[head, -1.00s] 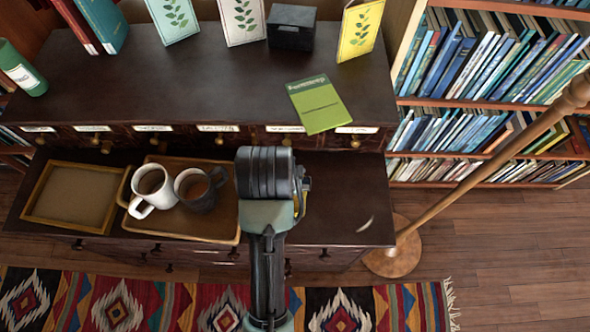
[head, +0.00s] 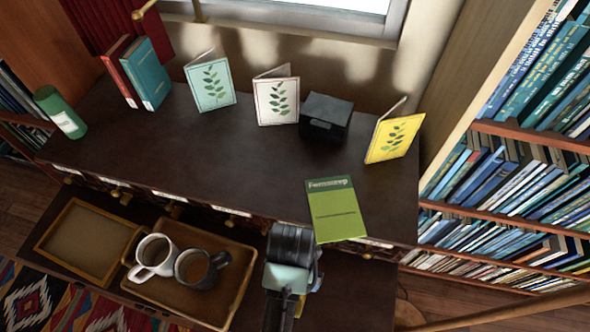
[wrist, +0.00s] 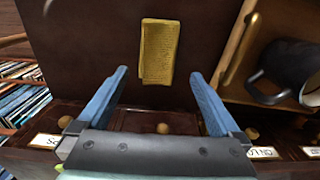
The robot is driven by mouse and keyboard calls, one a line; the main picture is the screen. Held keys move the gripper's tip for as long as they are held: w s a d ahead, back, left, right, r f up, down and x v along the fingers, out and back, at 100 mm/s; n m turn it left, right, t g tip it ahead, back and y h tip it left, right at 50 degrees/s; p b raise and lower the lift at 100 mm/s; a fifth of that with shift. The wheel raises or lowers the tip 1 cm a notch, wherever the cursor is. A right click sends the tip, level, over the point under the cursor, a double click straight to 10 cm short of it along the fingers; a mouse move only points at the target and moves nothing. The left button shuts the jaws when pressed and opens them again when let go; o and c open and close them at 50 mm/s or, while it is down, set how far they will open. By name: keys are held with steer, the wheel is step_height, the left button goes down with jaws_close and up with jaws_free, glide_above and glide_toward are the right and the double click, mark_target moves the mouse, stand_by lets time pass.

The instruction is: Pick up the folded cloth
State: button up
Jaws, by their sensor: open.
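A flat, folded yellow piece (wrist: 158,52), which looks like the folded cloth, lies on the dark lower ledge in the wrist view. Fine lines run across it. In the head view only a yellow bit (head: 301,304) shows beside my arm, the rest hidden. My gripper (wrist: 158,76) is open, its two blue fingers apart with nothing between them. The yellow piece lies beyond the fingertips, roughly centred between them.
A wooden tray (head: 222,312) with a white mug (head: 153,258) and a dark mug (head: 197,267) stands left of my arm. A green booklet (head: 336,209) lies on the upper top, overhanging its front edge. Labelled drawers (wrist: 163,127) line the step between levels.

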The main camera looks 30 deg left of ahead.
steer(key=f, duration=0.6)
steer(key=shift+s+d+f, duration=0.2)
steer(key=shift+d+f, duration=0.1)
steer(key=shift+f, duration=0.1)
steer(key=c, duration=1.3)
step_height(320, 180, up, 10)
steer(key=shift+r+p, duration=0.1)
steer(key=shift+p, duration=0.3)
steer(key=shift+c, duration=0.2)
steer(key=o, duration=0.8)
steer(key=c, duration=0.6)
steer(key=shift+o, duration=0.2)
